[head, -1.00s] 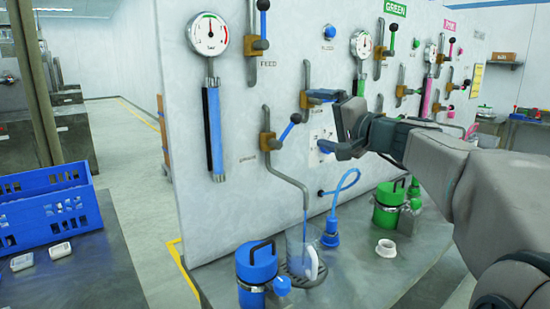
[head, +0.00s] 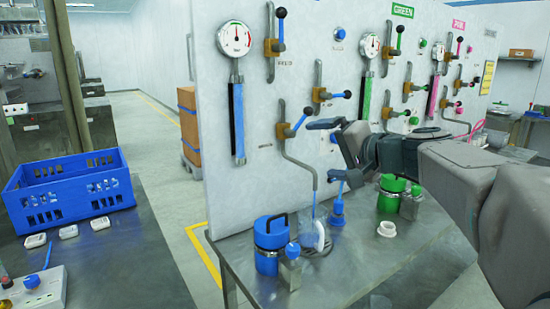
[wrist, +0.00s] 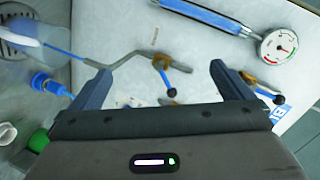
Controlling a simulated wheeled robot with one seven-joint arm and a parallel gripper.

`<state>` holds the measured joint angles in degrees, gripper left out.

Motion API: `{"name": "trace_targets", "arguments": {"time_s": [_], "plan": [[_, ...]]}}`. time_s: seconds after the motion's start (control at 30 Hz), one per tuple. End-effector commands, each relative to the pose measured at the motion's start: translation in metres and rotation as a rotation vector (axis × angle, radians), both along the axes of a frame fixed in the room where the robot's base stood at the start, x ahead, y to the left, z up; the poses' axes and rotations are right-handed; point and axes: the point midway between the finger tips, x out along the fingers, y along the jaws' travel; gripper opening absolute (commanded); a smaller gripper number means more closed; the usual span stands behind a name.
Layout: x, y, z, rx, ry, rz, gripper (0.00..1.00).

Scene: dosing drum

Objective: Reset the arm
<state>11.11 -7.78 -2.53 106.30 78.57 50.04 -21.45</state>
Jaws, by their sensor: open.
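My gripper (head: 321,150) is open and empty, in front of the white panel (head: 220,195). In the wrist view its two fingers (wrist: 160,70) stand wide apart with nothing between them. A blue-handled valve lever (head: 302,120) on the panel is just left of the upper finger in the head view; in the wrist view a blue lever with a dark knob (wrist: 165,78) shows beyond the gap. Another blue lever (head: 335,96) is above the gripper. I see no clear contact with the panel. My forearm hides part of the panel's right side.
A clear jug (head: 308,236) stands under the bent spout pipe (head: 300,163); a blue streak links them in the wrist view. A blue canister (head: 270,240), green canister (head: 390,195) and white ring (head: 386,229) stand on the metal bench. A blue crate (head: 70,190) is at left.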

Motion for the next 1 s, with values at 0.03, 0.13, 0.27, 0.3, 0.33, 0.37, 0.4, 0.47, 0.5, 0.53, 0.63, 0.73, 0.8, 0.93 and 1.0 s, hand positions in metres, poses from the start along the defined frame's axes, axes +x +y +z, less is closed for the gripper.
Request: {"name": "trace_targets", "arguments": {"time_s": [0.03,0.13,0.27,0.3,0.33,0.37,0.4,0.47,0.5,0.53,0.63,0.73,0.8,0.93,1.0], "plan": [[-0.007,0.005,-0.005,-0.027,0.024,0.013,1.0],[-0.024,0.014,-0.023,-0.1,0.085,0.042,1.0],[-0.057,0.023,-0.055,-0.231,0.188,0.092,1.0],[-0.07,0.024,-0.067,-0.283,0.226,0.108,1.0],[-0.081,0.025,-0.076,-0.323,0.254,0.121,1.0],[-0.091,0.025,-0.085,-0.365,0.282,0.135,1.0],[-0.106,0.024,-0.097,-0.422,0.319,0.152,1.0],[-0.127,0.02,-0.114,-0.508,0.371,0.176,1.0],[-0.142,0.017,-0.124,-0.567,0.402,0.192,1.0],[-0.153,0.014,-0.132,-0.611,0.427,0.203,1.0],[-0.188,0.001,-0.154,-0.76,0.496,0.239,1.0],[-0.215,-0.013,-0.17,-0.893,0.547,0.266,1.0],[-0.23,-0.023,-0.178,-0.968,0.571,0.28,1.0],[-0.246,-0.035,-0.186,-1.059,0.595,0.295,1.0],[-0.25,-0.037,-0.189,-1.083,0.602,0.299,1.0]]}}
